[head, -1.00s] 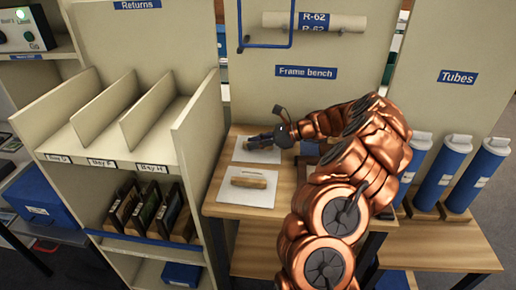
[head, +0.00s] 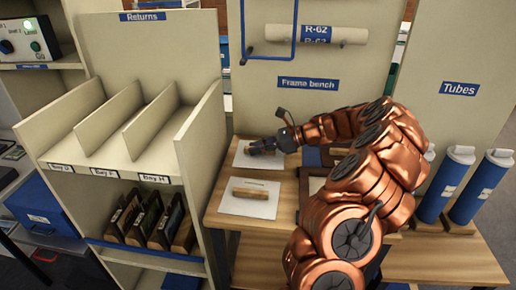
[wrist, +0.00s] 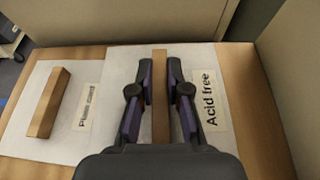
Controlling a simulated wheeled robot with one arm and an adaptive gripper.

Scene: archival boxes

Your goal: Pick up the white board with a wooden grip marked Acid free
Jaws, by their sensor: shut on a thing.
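The white board marked Acid free (wrist: 220,72) lies on the wooden frame bench, at the right in the wrist view. Its wooden grip (wrist: 160,62) stands along its middle, between the fingers of my gripper (wrist: 160,100). My gripper is shut on this grip, one finger on each side. In the head view the same board (head: 240,158) is at the back of the bench, partly hidden by my gripper (head: 260,146). A second white board (wrist: 55,135), marked Plain card, lies beside it with its own wooden grip (wrist: 48,102); it is nearer in the head view (head: 235,207).
A cream shelf with bays (head: 190,140) stands left of the bench, holding several dark framed items. A cream panel (head: 275,100) rises behind the bench. Blue tubes (head: 445,185) stand at the right.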

